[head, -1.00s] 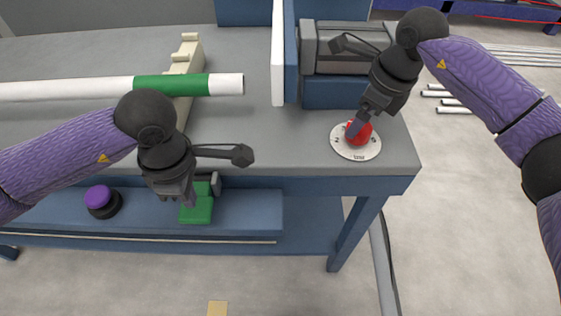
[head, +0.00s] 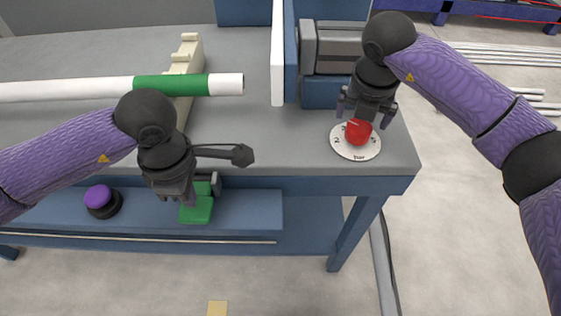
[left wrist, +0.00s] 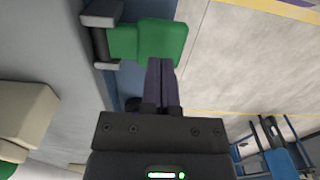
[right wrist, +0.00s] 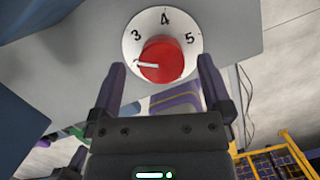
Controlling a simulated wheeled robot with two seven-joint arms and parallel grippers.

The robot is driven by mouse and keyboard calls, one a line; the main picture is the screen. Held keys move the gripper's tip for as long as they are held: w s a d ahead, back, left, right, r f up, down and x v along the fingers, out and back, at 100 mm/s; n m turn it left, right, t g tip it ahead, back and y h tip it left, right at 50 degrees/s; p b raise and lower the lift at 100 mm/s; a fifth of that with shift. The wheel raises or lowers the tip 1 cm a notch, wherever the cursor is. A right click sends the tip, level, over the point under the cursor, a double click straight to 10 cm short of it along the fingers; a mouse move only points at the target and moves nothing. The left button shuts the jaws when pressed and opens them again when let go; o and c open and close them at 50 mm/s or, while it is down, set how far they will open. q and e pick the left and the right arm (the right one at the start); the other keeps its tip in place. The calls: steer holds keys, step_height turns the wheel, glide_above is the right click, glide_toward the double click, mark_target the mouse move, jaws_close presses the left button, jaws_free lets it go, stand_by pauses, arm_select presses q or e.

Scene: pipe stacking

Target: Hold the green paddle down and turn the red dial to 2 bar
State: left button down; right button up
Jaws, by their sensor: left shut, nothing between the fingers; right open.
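The red dial (head: 359,133) sits on a white numbered plate (head: 357,153) at the table's front right corner. In the right wrist view the red dial (right wrist: 166,65) has a white mark pointing left, below the 3; 4 and 5 also show. My right gripper (head: 365,114) is open, its fingers apart on either side of the dial, not closed on it. My left gripper (left wrist: 160,63) is shut and empty, fingertips at the paddle; contact is unclear.
A purple button (head: 98,197) stands on the shelf left of the paddle. A white pipe with a green band (head: 170,85) rests on a beige holder (head: 189,52). A white and blue upright panel (head: 283,55) and a grey clamp-like block (head: 335,45) stand behind the dial.

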mark_target(359, 127)
steer(key=shift+m, duration=0.9)
steer(key=shift+f, duration=0.1)
steer(key=shift+s+x, duration=0.2)
steer(key=shift+x, duration=0.7)
steer(key=shift+s+x, duration=0.2)
steer(key=shift+x, duration=0.7)
steer(key=shift+a+f, duration=0.1)
steer(key=shift+a, duration=0.05)
steer(key=c, duration=1)
